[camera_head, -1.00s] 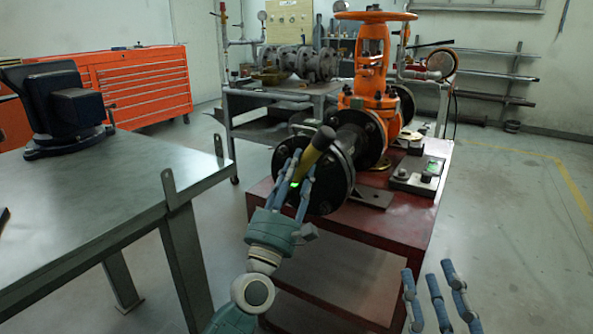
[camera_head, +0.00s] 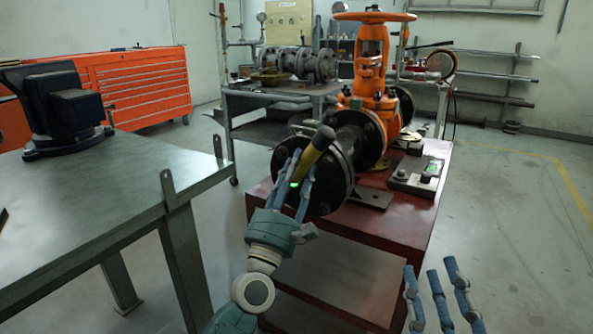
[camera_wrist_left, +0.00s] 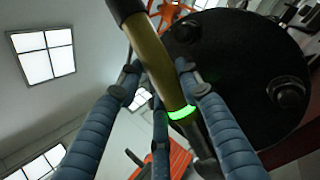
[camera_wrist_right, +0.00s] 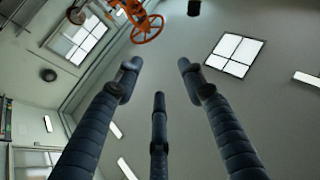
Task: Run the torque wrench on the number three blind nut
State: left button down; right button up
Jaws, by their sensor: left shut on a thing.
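The torque wrench (camera_head: 316,153) has a yellow body, a dark end and a glowing green ring. My left gripper (camera_head: 301,170) is shut on it and holds it tilted in front of the black blind flange (camera_head: 327,188). In the left wrist view the wrench (camera_wrist_left: 155,60) runs between the fingers (camera_wrist_left: 160,85), its green ring lit, beside the flange face (camera_wrist_left: 235,75). A dark nut (camera_wrist_left: 290,92) shows on that face. I cannot read nut numbers or tell whether the wrench touches a nut. My right gripper (camera_head: 433,285) is open and empty at the lower right.
The orange gate valve (camera_head: 371,60) and its pipe stand on a red table (camera_head: 400,235). A small device with a green display (camera_head: 431,170) sits right of the pipe. A grey bench (camera_head: 100,205) with a vise (camera_head: 62,105) is at left. Floor at right is clear.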

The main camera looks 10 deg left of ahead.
pick_arm(q)
jog(key=shift+r, duration=0.25)
pick_arm(e)
jog(key=shift+s+r, duration=0.1)
jog(key=shift+r, duration=0.05)
pick_arm(q)
jog(key=shift+w, duration=0.1)
pick_arm(e)
jog(key=shift+s+r+t, duration=0.35)
jog(key=shift+r+t, duration=0.15)
jog(key=shift+r, duration=0.1)
dwell(0.6)
jog(key=shift+s+r, duration=0.1)
pick_arm(q)
jog(key=shift+r, duration=0.1)
pick_arm(e)
jog(key=shift+s+r+t, duration=0.3)
jog(key=shift+s+r, duration=0.05)
jog(key=shift+r, duration=0.25)
pick_arm(q)
jog(key=shift+d+b, duration=0.1)
jog(key=shift+b, duration=0.2)
pick_arm(e)
jog(key=shift+d+f, duration=0.1)
jog(key=shift+s, duration=0.1)
dwell(0.7)
jog(key=shift+r, duration=0.2)
